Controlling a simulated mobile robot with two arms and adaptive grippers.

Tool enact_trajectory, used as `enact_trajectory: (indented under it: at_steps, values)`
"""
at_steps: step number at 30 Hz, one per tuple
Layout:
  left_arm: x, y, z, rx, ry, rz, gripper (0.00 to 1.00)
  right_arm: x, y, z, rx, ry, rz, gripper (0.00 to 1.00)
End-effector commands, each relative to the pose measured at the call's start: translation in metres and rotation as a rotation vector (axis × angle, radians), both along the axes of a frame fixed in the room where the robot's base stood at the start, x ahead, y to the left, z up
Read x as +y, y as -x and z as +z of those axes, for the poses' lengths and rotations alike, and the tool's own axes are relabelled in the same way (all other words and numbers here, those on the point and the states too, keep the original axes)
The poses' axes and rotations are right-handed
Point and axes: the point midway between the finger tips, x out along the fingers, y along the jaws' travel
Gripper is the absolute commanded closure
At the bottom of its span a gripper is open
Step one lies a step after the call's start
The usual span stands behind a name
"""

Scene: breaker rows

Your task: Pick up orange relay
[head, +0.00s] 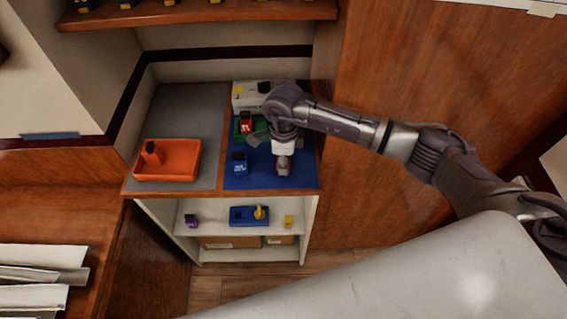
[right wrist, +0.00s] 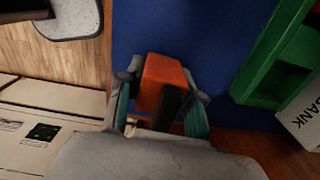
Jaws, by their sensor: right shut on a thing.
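The orange relay (right wrist: 160,80) is an orange block with a dark part on its near side. It sits between the fingers of my right gripper (right wrist: 163,92) in the right wrist view, with the blue mat (right wrist: 215,55) behind it. The fingers are shut on it. In the head view my right gripper (head: 283,168) points down over the right part of the blue mat (head: 265,182) and mostly hides the relay. I cannot tell whether the relay touches the mat. My left gripper is not in view.
A blue relay (head: 239,164) stands left of the gripper. Behind are a red relay (head: 246,123) in a green tray (head: 238,136) and a white bank box (head: 244,101). An orange tray (head: 185,170) holds a dark piece on the grey mat (head: 195,105). Lower shelf: blue tray (head: 241,217).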

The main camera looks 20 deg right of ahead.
Motion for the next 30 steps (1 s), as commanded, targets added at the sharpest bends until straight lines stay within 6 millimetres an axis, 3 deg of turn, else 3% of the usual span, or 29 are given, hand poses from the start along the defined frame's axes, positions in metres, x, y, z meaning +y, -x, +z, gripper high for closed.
enact_trajectory:
  at_steps: [5, 12, 19, 30]
  values:
    - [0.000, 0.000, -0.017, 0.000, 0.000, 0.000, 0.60, -0.002, -0.001, 0.029, -0.007, 0.001, 0.002, 1.00]
    - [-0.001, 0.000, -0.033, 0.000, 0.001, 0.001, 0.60, -0.048, 0.035, 0.059, -0.005, 0.002, 0.000, 1.00]
    - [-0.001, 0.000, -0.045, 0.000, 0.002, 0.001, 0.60, -0.080, 0.061, 0.085, -0.002, 0.002, 0.000, 1.00]
    - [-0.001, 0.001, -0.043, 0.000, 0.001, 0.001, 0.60, -0.093, 0.072, 0.106, -0.001, -0.001, 0.002, 1.00]
